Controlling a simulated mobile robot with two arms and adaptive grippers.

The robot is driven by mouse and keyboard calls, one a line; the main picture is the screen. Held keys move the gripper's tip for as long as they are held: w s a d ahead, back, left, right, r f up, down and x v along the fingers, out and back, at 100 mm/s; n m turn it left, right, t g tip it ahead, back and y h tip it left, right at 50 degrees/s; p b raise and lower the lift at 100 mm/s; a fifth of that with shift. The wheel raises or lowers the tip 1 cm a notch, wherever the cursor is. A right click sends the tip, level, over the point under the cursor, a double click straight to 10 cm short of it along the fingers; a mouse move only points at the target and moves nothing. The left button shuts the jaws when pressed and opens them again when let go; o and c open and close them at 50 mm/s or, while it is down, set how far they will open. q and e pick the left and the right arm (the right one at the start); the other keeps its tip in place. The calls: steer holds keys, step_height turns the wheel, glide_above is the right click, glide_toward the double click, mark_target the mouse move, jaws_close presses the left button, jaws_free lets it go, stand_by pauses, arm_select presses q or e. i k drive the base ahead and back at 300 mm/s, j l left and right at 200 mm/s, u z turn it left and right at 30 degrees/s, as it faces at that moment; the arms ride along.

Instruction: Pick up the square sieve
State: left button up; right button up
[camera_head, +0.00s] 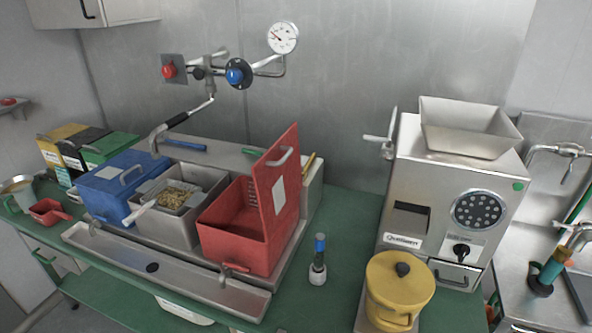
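What looks like the square sieve (152,187) rests in the top of the open steel bin (188,232), between the blue box and the red box. It holds a heap of pale beans (174,197). A light handle sticks out toward the front left, over the bin's edge. The beans hide most of the sieve's floor, and its far edges are hard to make out. Neither of my grippers shows in this view.
A blue lidded box (117,184) stands left of the bin, and an open red box (232,243) with raised lid stands right. A steel tap (160,130) reaches above from the wall. A grinder (450,185) and yellow canister (398,286) stand right. A steel trough (165,268) runs in front.

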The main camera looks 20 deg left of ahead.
mark_target(174, 197)
steer(key=u, duration=1.35)
steer(key=i+j, duration=0.2)
steer(key=i+j+z, duration=0.1)
steer(key=j, duration=0.35)
steer(key=i+j+z, duration=0.1)
steer(key=i+j, duration=0.25)
steer(key=j, duration=0.3)
